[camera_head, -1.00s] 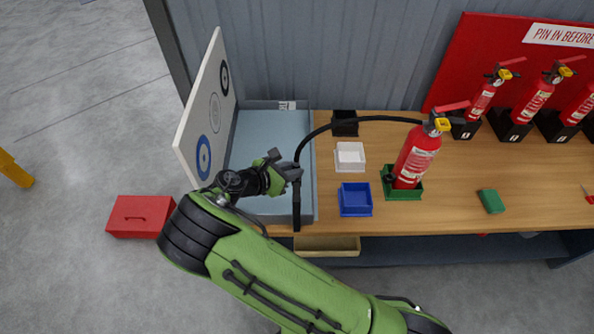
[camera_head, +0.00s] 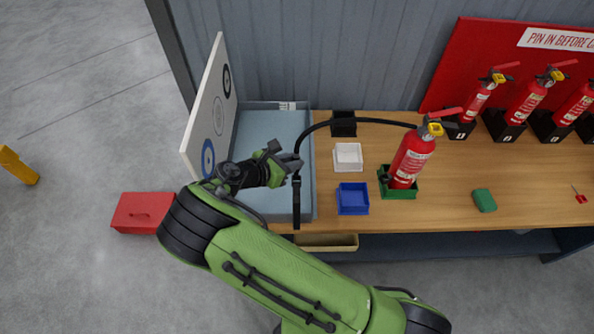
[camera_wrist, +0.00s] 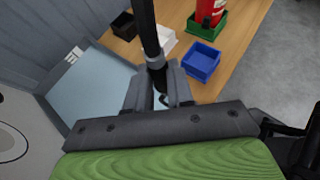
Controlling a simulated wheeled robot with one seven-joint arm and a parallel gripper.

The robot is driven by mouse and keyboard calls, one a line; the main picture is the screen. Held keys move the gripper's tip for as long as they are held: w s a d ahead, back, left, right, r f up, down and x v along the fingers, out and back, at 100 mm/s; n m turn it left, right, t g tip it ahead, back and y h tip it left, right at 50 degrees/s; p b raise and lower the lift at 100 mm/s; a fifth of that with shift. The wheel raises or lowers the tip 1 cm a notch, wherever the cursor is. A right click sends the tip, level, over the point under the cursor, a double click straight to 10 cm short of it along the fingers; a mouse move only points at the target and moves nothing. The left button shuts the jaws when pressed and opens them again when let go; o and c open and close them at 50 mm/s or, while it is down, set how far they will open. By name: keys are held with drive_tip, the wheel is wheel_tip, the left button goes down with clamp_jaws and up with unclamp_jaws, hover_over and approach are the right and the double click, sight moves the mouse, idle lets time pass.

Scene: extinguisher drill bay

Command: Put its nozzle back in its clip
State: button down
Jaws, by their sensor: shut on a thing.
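A red fire extinguisher (camera_head: 412,157) with a yellow and red top stands in a green tray (camera_head: 401,193) on the bench. Its black hose (camera_head: 362,119) arcs left from the top to my gripper (camera_head: 292,165). My gripper is shut on the black nozzle (camera_head: 297,205), which hangs upright below the fingers, over the pale blue tray's right edge. In the wrist view my gripper (camera_wrist: 158,78) closes around the black hose end (camera_wrist: 148,30). A small black part (camera_head: 385,177) on the extinguisher's lower left side may be the clip; its shape is too small to tell.
A blue bin (camera_head: 353,199), a white bin (camera_head: 348,157) and a black bin (camera_head: 343,124) stand between gripper and extinguisher. A white target board (camera_head: 209,117) rises left of the pale blue tray (camera_head: 272,135). More extinguishers (camera_head: 528,101) stand at back right. A green block (camera_head: 484,200) lies right.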

drive_tip(key=w+d+m+g+h+b, duration=0.1)
drive_tip(key=w+d+m+g, duration=0.2)
drive_tip(key=d, duration=0.7)
drive_tip(key=w+d+m+g+h+b, duration=0.1)
drive_tip(key=w+d+m+g, duration=0.2)
drive_tip(key=d, duration=0.7)
drive_tip(key=w+d+m+g+h, duration=0.1)
drive_tip(key=w+d+m+g, duration=0.2)
drive_tip(key=d, duration=0.8)
drive_tip(key=f+b, duration=0.3)
drive_tip(key=f, duration=0.2)
drive_tip(key=f+b, duration=0.4)
drive_tip(key=f, duration=0.1)
drive_tip(key=f+b, duration=0.3)
drive_tip(key=f, duration=0.3)
drive_tip(key=shift+a, duration=0.4)
drive_tip(key=shift+s, duration=0.1)
drive_tip(key=c, duration=0.9)
unclamp_jaws()
drive_tip(key=shift+r, duration=0.1)
